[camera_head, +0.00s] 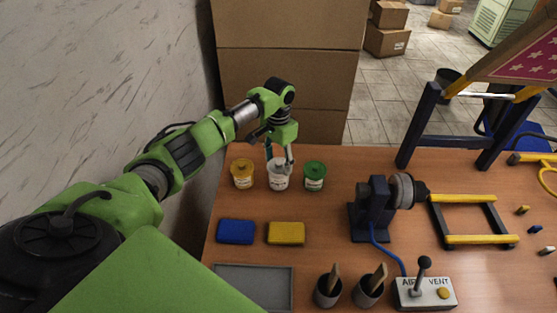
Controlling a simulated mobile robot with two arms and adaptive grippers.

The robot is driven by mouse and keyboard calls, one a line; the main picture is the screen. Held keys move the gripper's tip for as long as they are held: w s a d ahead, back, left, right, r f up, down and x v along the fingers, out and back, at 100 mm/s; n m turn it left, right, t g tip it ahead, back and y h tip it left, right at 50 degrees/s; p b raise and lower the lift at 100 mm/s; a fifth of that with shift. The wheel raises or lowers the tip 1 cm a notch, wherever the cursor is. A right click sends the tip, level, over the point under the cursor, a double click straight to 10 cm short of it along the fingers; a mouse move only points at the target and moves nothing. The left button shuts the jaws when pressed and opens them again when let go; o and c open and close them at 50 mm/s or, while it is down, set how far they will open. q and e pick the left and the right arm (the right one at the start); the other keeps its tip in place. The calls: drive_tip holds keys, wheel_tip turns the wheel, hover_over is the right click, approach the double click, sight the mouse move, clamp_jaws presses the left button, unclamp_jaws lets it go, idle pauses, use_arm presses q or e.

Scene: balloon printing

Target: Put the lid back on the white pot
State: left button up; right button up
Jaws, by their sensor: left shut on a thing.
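The white pot (278,180) stands on the wooden table between a yellow pot and a green pot. My left gripper (279,162) is straight above it, pointing down, with its fingers at the top of the pot. It is shut on the white lid (278,165), which is at the pot's mouth and partly hidden by the fingers. I cannot tell whether the lid is seated on the rim or slightly above it. My right gripper is not in view.
The yellow pot (242,173) and green pot (314,175) stand close on either side. Blue (236,231) and yellow (286,233) blocks lie in front. A dark machine (372,210) stands to the right. Cardboard boxes (288,85) rise behind the table, and a wall is at left.

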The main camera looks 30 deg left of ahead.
use_arm(q)
drive_tip(key=shift+p, duration=0.35)
idle(0.3)
drive_tip(key=shift+f, duration=0.15)
idle(0.9)
drive_tip(key=shift+p, duration=0.5)
idle(0.5)
drive_tip(key=o, duration=0.8)
drive_tip(key=o, duration=0.5)
drive_tip(key=shift+c, duration=0.2)
